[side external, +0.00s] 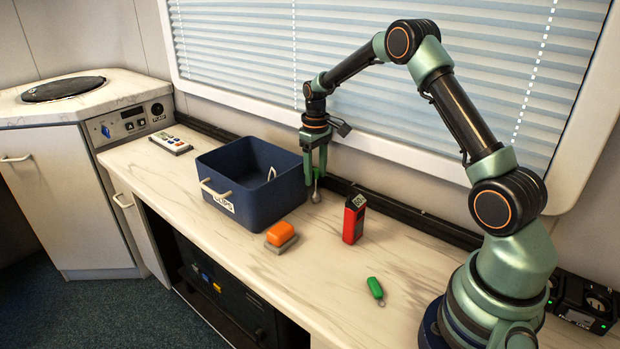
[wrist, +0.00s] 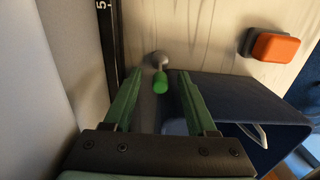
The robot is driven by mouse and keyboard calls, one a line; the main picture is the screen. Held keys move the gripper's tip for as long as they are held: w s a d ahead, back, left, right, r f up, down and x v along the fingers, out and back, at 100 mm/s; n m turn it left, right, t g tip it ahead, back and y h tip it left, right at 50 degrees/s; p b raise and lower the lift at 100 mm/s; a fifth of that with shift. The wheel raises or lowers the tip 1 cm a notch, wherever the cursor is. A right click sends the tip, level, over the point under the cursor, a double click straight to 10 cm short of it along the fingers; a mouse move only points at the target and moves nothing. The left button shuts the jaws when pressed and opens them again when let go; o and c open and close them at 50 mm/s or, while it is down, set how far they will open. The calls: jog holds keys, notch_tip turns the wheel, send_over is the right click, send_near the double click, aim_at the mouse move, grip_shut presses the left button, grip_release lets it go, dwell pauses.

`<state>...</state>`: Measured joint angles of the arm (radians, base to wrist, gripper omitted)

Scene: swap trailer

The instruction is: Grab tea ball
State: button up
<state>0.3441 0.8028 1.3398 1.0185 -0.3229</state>
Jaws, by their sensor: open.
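The tea ball looks like a small silver ball (side external: 316,196) with a green handle. It stands on the counter by the wall, just right of the blue box. In the wrist view its green handle (wrist: 160,83) points up toward the camera, with the silver ball (wrist: 156,60) behind it. My gripper (side external: 315,177) is above the ball and points down. In the wrist view my gripper (wrist: 160,73) is open, with the handle between its two fingers and gaps on both sides. The fingers partly hide the handle in the side view.
The blue box (side external: 222,203) with light handles is close beside my gripper. A red and black device (side external: 353,222) stands to the right. An orange-topped grey block (side external: 281,235), a green tag-like item (side external: 375,288) and a remote (side external: 170,143) lie on the counter (side external: 330,285).

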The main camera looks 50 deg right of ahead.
jog(key=shift+f, duration=0.65)
grip_shut()
dwell(0.9)
